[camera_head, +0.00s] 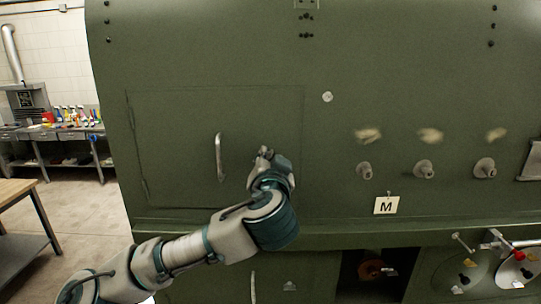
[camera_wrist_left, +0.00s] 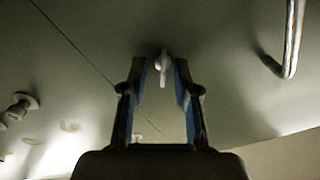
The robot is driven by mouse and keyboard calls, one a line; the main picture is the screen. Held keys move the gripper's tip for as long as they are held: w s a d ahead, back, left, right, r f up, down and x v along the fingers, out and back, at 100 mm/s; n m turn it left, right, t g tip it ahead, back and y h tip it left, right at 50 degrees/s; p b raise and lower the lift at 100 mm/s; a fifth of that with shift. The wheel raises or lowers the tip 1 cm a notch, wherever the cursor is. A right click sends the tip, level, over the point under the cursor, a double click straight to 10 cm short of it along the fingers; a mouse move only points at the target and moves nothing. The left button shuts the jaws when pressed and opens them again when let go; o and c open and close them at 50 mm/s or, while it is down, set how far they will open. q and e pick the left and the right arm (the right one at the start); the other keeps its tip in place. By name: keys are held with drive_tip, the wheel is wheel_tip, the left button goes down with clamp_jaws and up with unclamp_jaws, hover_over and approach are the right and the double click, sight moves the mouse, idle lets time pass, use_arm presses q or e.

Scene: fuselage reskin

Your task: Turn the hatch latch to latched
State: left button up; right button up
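The hatch (camera_head: 175,125) is a closed green rectangular panel, marked by a thin seam in the fuselage side, with a pale upright bar handle (camera_head: 219,157). The handle also shows at the upper right of the left wrist view (camera_wrist_left: 291,40). My left gripper (camera_head: 264,155) is just right of the handle, in front of the hatch. In the left wrist view my left gripper (camera_wrist_left: 160,88) is open, and a small pale latch (camera_wrist_left: 162,66) stands between or just beyond its fingertips, with no clear contact. In the head view my gripper largely hides the latch. My right gripper is not in view.
Several grey knobs (camera_head: 425,168) stick out right of the hatch, above a card marked M (camera_head: 386,205). A ledge (camera_head: 350,238) runs below, over an open bay (camera_head: 365,280).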

use_arm(q)
drive_tip(key=shift+s, duration=0.15)
drive_tip(key=shift+a, duration=0.15)
clamp_jaws()
drive_tip(key=shift+f+m, duration=0.15)
drive_tip(key=shift+m, duration=0.15)
drive_tip(key=shift+f+m+b, duration=0.2)
drive_tip(key=shift+m+b, duration=0.2)
drive_tip(key=shift+m, duration=5.1)
drive_tip(key=shift+f, duration=0.1)
